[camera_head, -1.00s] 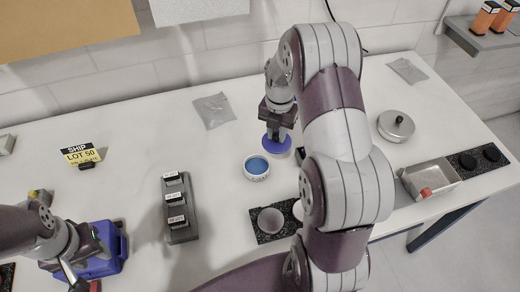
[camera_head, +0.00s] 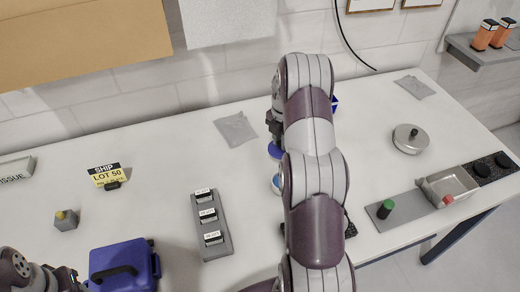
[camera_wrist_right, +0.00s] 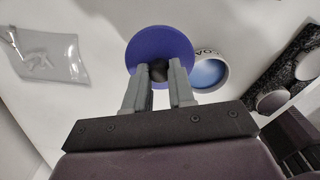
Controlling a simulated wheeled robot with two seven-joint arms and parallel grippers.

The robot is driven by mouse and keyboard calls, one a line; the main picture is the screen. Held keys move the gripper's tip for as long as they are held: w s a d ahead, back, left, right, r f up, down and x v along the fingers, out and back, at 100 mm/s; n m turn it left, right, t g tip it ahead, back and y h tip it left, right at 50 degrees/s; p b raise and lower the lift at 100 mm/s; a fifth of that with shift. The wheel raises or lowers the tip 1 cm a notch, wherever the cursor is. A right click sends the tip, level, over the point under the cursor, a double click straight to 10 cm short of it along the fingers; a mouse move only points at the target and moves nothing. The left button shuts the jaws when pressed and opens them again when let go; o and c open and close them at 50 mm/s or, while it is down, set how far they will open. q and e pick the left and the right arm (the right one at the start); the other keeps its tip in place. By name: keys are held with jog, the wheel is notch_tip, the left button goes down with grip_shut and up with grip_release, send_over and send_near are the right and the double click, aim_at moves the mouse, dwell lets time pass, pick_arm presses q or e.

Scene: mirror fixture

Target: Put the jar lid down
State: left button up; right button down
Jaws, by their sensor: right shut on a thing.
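The jar lid is a flat blue disc with a dark knob, seen in the wrist view (camera_wrist_right: 160,42) and partly in the head view (camera_head: 274,151). My right gripper (camera_wrist_right: 158,75) is shut on its knob. The jar, a white round pot with a blue inside and lettering on its rim (camera_wrist_right: 211,72), stands open beside the lid; the lid overlaps its edge in the wrist view. In the head view my right arm hides most of the jar (camera_head: 276,184). The lid's height above the table is unclear. My left gripper (camera_head: 70,283) is at the lower left, cut by the frame edge.
A clear bag (camera_head: 236,129) lies behind the lid. A grey rack of labelled blocks (camera_head: 213,240) and a blue case (camera_head: 122,268) stand left. Bare table lies between rack and bag.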

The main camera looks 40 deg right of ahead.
jog(key=shift+w+a+f+p, duration=0.15)
jog(key=shift+w+a+f, duration=0.15)
jog(key=shift+w, duration=0.3)
jog(key=shift+w+a+f+p, duration=0.15)
jog(key=shift+w+f, duration=0.25)
jog(key=shift+w, duration=0.15)
jog(key=w+a, duration=0.1)
jog(key=w+a+f, duration=0.1)
jog(key=shift+w+f, duration=0.2)
jog(key=shift+w, duration=0.1)
notch_tip(320, 180, down, 4)
jog(key=shift+s+a+r+p, duration=0.1)
jog(key=shift+s+r+p, duration=0.1)
jog(key=shift+p, duration=0.85)
jog(key=shift+w+d+f, duration=0.1)
jog(key=shift+d+f, duration=0.15)
jog(key=shift+f, duration=0.1)
jog(key=shift+a+f, duration=0.1)
jog(key=shift+a, duration=0.15)
jog(key=c, duration=1)
grip_release()
pick_arm(q)
jog(key=r, duration=0.2)
jog(key=shift+w+a+r, duration=0.2)
jog(key=shift+r, duration=0.2)
pick_arm(e)
jog(key=shift+o, duration=0.2)
jog(key=shift+d, duration=0.1)
